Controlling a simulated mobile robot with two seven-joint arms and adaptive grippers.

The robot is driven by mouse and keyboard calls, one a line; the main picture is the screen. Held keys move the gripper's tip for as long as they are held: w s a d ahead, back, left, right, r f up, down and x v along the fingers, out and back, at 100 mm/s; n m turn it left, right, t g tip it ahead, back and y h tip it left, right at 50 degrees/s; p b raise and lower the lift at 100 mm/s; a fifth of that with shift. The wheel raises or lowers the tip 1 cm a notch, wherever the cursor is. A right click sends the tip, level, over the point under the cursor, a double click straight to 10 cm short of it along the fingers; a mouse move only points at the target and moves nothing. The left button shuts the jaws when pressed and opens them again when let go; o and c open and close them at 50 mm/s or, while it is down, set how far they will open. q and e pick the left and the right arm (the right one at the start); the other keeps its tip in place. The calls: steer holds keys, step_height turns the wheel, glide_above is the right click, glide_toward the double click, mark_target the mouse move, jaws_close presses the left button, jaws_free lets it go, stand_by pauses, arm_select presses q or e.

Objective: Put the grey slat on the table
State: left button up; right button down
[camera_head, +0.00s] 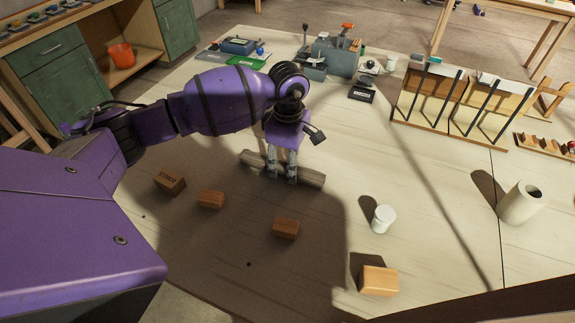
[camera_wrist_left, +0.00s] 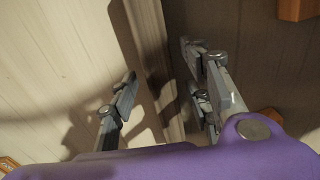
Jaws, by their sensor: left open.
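The grey slat (camera_head: 312,179) lies along the table (camera_head: 430,190), just beyond the small wooden blocks. My left gripper (camera_head: 281,180) points down over its middle, and its fingers hide part of the slat. In the left wrist view the open fingers (camera_wrist_left: 165,95) stand apart, one on each side of the slat (camera_wrist_left: 152,40), which passes between them. I cannot tell whether either finger touches it. My right gripper is not in view.
Wooden blocks (camera_head: 286,228) lie in front of the slat, with a white cup (camera_head: 383,219) to the right. A pale cylinder (camera_head: 520,202) and a slanted rack (camera_head: 455,100) stand further right. A grey-green machine (camera_head: 340,57) is behind. The table's middle right is clear.

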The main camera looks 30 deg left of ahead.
arm_select(q)
step_height(320, 180, up, 11)
steer(key=shift+r, duration=0.2)
stand_by(0.6)
